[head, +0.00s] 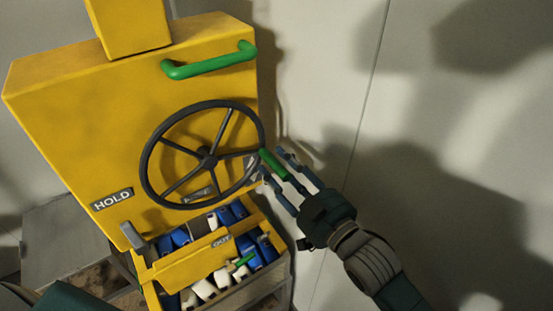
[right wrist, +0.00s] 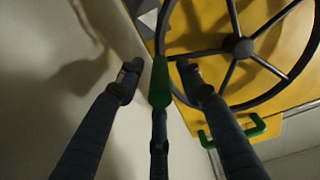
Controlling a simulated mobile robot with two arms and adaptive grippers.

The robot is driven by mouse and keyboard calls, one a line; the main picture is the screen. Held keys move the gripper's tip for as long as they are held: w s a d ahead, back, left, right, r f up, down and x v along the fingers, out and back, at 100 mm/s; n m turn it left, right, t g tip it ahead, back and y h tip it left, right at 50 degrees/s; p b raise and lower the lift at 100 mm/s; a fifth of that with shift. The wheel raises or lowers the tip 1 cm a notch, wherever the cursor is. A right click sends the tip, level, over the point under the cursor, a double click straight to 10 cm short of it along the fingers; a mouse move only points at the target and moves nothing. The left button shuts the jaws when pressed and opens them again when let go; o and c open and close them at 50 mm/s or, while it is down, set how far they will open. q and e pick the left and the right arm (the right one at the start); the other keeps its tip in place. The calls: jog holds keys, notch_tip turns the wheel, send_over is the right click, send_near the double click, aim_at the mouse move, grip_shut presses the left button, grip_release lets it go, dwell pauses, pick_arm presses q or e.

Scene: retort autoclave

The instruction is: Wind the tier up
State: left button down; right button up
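A yellow machine (head: 85,130) carries a dark spoked handwheel (head: 208,155) on its front; the wheel also shows in the right wrist view (right wrist: 238,46). A green knob handle (head: 274,165) sits at the wheel's right rim. My right gripper (head: 272,162) is at this knob, its fingers spread on either side. In the right wrist view the green knob (right wrist: 160,82) lies between the fingers with gaps on both sides, so the gripper looks open. Below the wheel is a yellow bin (head: 190,262) marked OUT, holding several blue and white items. My left gripper is out of view.
A fixed green bar handle (head: 208,66) is at the machine's upper right. A HOLD label (head: 112,199) is at the left of the wheel, and a grey lever-like part (head: 135,237) is below it. A pale wall stands close at the right.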

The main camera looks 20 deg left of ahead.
jog(key=shift+w+a, duration=0.35)
jog(key=shift+a, duration=0.25)
grip_shut()
jog(key=shift+s+f+m, duration=0.1)
jog(key=shift+f+m, duration=0.3)
jog(key=shift+f, duration=0.15)
